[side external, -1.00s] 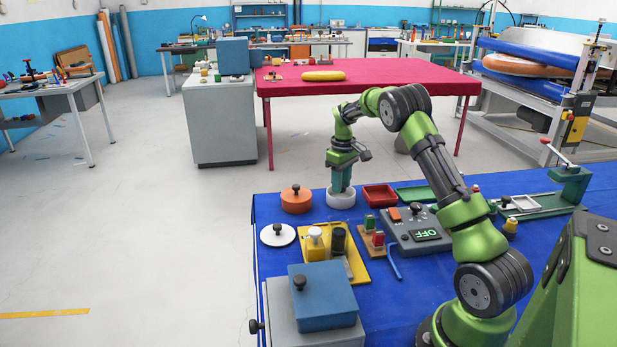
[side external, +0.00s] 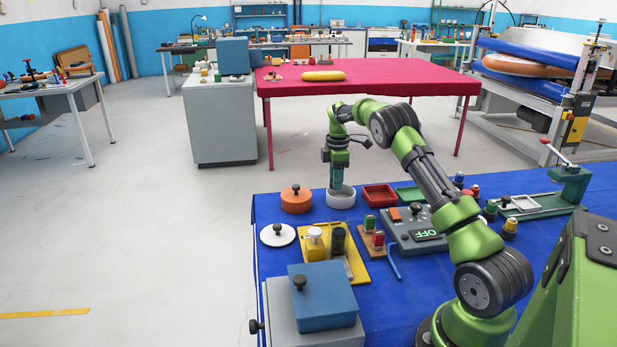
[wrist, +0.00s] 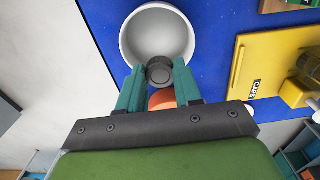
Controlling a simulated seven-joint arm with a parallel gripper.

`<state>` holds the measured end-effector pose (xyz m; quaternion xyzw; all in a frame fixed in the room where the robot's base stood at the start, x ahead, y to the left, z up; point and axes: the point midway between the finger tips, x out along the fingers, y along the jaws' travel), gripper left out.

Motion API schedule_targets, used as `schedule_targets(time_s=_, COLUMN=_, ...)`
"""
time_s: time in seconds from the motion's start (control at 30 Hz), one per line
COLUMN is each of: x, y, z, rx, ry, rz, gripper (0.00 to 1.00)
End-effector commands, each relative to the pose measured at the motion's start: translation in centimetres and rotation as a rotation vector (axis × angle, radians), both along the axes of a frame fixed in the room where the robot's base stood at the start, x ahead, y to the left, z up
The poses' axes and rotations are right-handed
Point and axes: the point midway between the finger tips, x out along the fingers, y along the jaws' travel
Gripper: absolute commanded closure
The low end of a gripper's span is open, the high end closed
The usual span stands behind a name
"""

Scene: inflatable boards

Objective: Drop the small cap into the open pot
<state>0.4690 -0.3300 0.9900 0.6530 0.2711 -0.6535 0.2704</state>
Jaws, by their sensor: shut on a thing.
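The open pot (side external: 341,199) is a white round bowl near the far left part of the blue table. In the wrist view the white pot (wrist: 158,34) is at the top, and its visible inside looks empty. My gripper (wrist: 158,78) points down with its teal fingers shut on a small dark grey round cap (wrist: 159,70). The cap overlaps the pot's near rim in the wrist view. In the side view my gripper (side external: 336,186) is at the pot's rim, and the cap is hidden; I cannot tell its exact height.
An orange lidded pot (side external: 296,203) stands close left of the white pot. A red tray (side external: 379,195) is to the right. A white lid (side external: 278,235), a yellow plate (side external: 350,266) with containers and a grey control box (side external: 413,232) stand nearer the camera.

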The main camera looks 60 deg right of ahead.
Motion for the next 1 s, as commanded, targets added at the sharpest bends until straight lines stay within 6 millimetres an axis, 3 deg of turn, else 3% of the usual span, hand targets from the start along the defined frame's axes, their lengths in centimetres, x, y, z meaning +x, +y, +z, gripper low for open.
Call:
schedule_targets(time_s=0.4, x=0.0, y=0.0, z=-3.7, rx=0.001, ry=0.001, rz=-0.002, gripper=0.94)
schedule_targets(time_s=1.0, x=0.0, y=0.0, z=-4.3, rx=0.001, ry=-0.001, rz=-0.002, gripper=0.94)
